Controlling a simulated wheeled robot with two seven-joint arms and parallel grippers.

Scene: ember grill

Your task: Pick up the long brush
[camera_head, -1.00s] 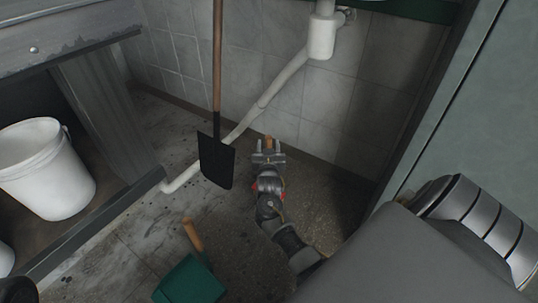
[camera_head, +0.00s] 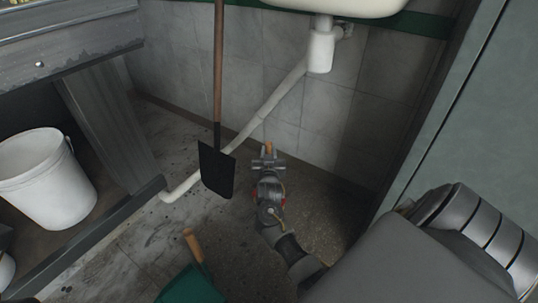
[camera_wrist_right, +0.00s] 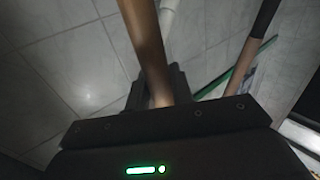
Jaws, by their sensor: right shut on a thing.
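My right gripper (camera_head: 268,158) is low down near the tiled back wall, shut on a wooden handle. I take this handle to be the long brush (camera_head: 268,147); only a short stub of it shows in the head view. In the right wrist view the brown handle (camera_wrist_right: 146,45) runs from the top edge down between the dark fingers (camera_wrist_right: 158,92). The brush head is not visible in either view. My left gripper is not in view.
A black-bladed shovel (camera_head: 216,171) with a wooden handle stands upright just left of my right gripper. A white pipe (camera_head: 275,95) runs behind it from the sink (camera_head: 335,5). A green dustpan-like tool (camera_head: 188,287) is at the bottom. A white bucket (camera_head: 45,180) stands left.

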